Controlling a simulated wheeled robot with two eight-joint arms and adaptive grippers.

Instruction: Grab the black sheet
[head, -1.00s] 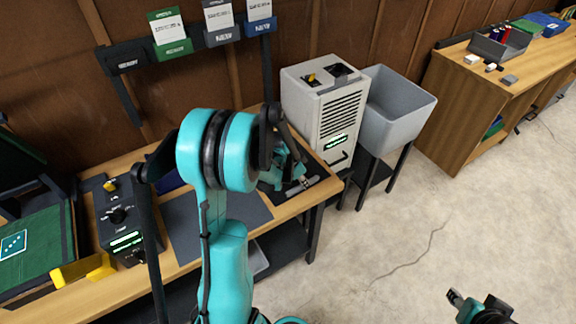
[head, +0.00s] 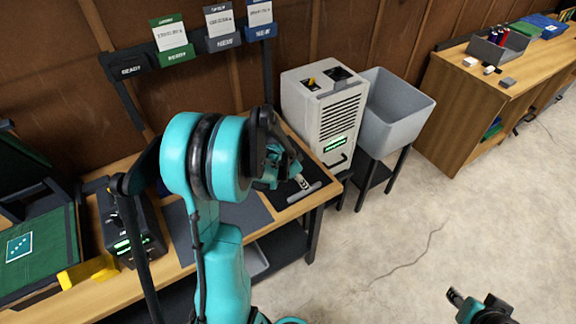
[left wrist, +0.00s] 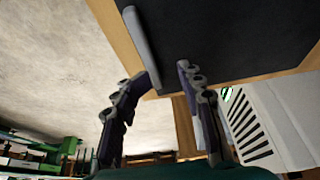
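A black sheet (head: 316,178) lies flat at the right end of the wooden workbench, with a grey bar (head: 304,191) along its front edge. The sheet fills the top of the left wrist view (left wrist: 235,35), where the bar (left wrist: 143,45) also shows. My left gripper (head: 292,176) is over the sheet, partly hidden by its own arm. In the left wrist view its fingers (left wrist: 167,74) are apart with nothing between them, near the sheet's edge. I cannot tell whether they touch it. My right gripper (head: 468,302) is at the bottom right, over the floor, far from the sheet.
A grey vented machine (head: 325,110) stands just beyond the bench's right end, beside a grey bin (head: 392,110). A dark control box (head: 128,235) and a dark grey mat (head: 250,212) are left on the bench. A sign rail (head: 190,55) hangs behind.

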